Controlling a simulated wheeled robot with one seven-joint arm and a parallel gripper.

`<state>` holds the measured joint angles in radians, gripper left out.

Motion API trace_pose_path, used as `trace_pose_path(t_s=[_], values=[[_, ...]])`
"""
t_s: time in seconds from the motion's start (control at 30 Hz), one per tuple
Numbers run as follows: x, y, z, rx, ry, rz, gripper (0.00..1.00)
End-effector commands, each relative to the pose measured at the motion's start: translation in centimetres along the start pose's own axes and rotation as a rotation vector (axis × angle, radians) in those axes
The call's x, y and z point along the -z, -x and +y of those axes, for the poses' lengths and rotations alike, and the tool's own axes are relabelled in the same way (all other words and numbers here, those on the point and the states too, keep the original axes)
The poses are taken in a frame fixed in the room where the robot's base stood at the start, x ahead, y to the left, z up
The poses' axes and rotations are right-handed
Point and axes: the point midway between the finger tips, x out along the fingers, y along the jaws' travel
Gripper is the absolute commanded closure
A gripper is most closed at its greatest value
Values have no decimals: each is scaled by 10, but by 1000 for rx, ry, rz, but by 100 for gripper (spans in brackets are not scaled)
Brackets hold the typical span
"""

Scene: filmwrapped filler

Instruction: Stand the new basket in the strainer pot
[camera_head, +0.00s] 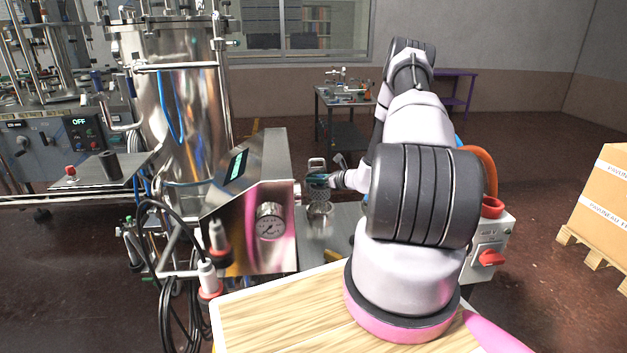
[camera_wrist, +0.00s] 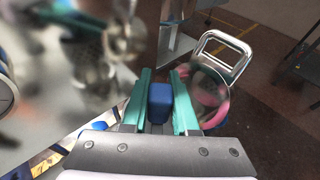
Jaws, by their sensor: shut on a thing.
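My gripper (camera_head: 318,181) reaches in from the right above a small grey bench in the head view. In the wrist view its teal fingers (camera_wrist: 160,103) are shut on a blue block (camera_wrist: 160,101), which seems to be the grip of the new basket. The mesh basket (camera_head: 319,196) shows small just under the fingers in the head view. The shiny strainer pot (camera_head: 319,215) stands directly below it. Basket and pot overlap there, so I cannot tell whether the basket's lower end is inside the pot. A metal loop handle (camera_wrist: 226,52) shows beside the fingers.
A wooden top (camera_head: 270,310) is in front. A grey switch box (camera_head: 490,245) with a red knob is on the right. Dark floor lies beyond.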

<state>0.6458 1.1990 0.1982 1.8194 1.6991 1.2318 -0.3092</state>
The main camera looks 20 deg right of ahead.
Motion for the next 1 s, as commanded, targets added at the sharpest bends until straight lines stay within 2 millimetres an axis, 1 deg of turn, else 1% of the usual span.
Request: trace_pose_path(t_s=[0.07, 1.0], values=[[1, 2, 0, 0, -1, 0, 100], [56, -15, 0, 0, -1, 0, 100]])
